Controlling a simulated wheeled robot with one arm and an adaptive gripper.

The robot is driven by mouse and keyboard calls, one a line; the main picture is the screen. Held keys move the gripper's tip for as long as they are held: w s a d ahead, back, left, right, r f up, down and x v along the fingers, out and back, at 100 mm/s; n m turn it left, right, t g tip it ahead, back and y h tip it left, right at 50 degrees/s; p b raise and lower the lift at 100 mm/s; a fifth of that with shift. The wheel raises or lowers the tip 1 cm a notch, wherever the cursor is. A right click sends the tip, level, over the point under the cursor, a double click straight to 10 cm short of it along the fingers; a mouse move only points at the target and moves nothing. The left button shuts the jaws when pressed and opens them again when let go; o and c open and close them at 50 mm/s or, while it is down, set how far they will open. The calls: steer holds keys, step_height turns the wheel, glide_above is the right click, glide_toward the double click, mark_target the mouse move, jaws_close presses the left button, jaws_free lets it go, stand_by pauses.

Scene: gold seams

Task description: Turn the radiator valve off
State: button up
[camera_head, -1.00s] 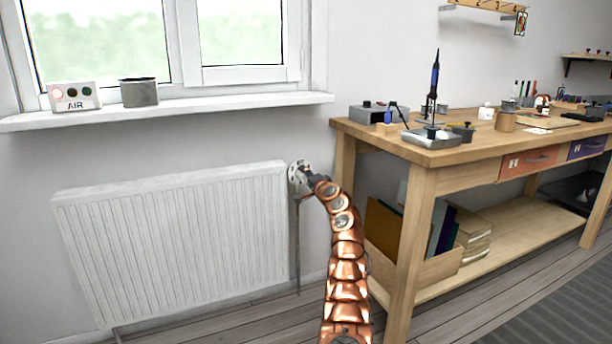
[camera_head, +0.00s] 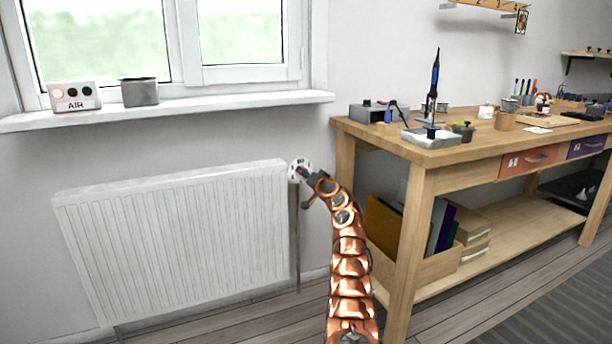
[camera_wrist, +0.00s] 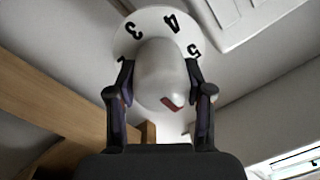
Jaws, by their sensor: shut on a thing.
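The white radiator valve (camera_head: 297,168) sits at the upper right corner of the white radiator (camera_head: 180,235). In the wrist view its rounded white knob (camera_wrist: 160,75) has a red mark low on its front, and a white dial behind it shows the numbers 3, 4 and 5. My gripper (camera_wrist: 160,98) is shut on the knob, with one dark finger on each side. In the head view my gripper (camera_head: 308,175) is at the valve, partly hidden by my copper arm.
A wooden workbench (camera_head: 440,160) with tools on top stands close to the right of my arm. A windowsill (camera_head: 200,106) with an AIR box (camera_head: 75,97) and a grey pot (camera_head: 140,91) runs above the radiator. A pipe (camera_head: 298,245) drops below the valve.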

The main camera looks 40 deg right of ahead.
stand_by(0.3)
steer(key=o, duration=1.2)
steer(key=shift+c, duration=0.2)
